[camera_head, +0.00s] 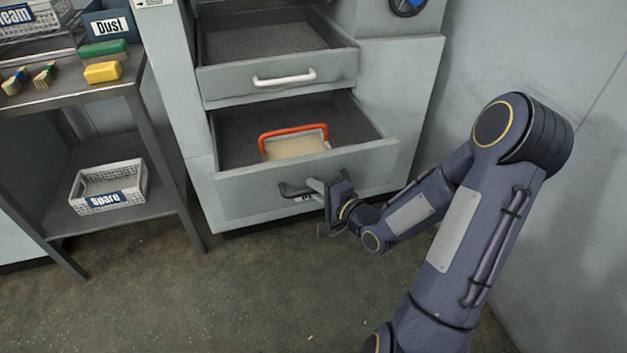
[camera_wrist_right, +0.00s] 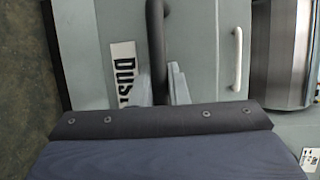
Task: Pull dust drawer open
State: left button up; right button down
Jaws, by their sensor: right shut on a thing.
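The dust drawer (camera_head: 240,197) is the lower drawer of the grey-green press, and it stands pulled out. Inside it is a tray with an orange-red handle (camera_head: 293,131) and pale dust-like material (camera_head: 296,145). My right gripper (camera_head: 314,187) is shut on the drawer's dark bar handle (camera_head: 292,189). In the right wrist view the dark handle (camera_wrist_right: 156,45) runs between the two pale fingers (camera_wrist_right: 162,88), beside the "DUST" label (camera_wrist_right: 124,72), partly covered by the gripper. My left gripper is not in view.
An upper drawer (camera_head: 283,76) with a white handle is also open above. A metal cart (camera_head: 122,180) on the left holds a "Spare" basket (camera_head: 108,187), a blue "Dust" bin (camera_head: 109,24), sponges and brushes. The floor in front is clear.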

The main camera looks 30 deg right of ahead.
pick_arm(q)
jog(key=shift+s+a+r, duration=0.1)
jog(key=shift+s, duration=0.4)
pick_arm(e)
jog(key=shift+s+a, duration=0.2)
jog(key=shift+s, duration=0.8)
jog(key=c, duration=1.4)
grip_release()
